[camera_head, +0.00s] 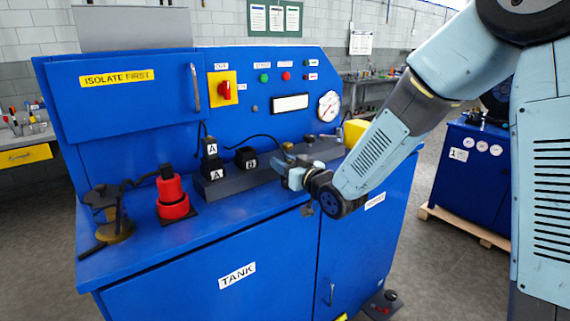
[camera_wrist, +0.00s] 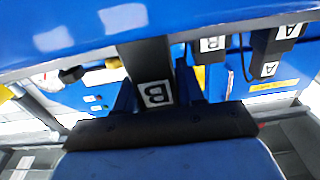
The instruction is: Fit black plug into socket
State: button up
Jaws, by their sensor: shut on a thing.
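My gripper (camera_head: 292,172) is above the blue bench top, right of the sockets. In the wrist view my gripper (camera_wrist: 156,84) is shut on a black plug (camera_wrist: 142,58) labelled B, between its two dark fingers. In the head view the held plug is hard to make out; a black cable runs towards it. The black socket marked B (camera_head: 245,158) is empty, left of my gripper; it also shows in the wrist view (camera_wrist: 211,52). Beside it, a black plug marked A (camera_head: 211,148) stands upright in the socket marked A (camera_head: 215,175).
The back panel (camera_head: 280,80) carries a red switch and gauge. A yellow block (camera_head: 354,130) is behind my arm.

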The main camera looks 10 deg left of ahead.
jog(key=o, duration=1.1)
jog(key=shift+c, duration=0.2)
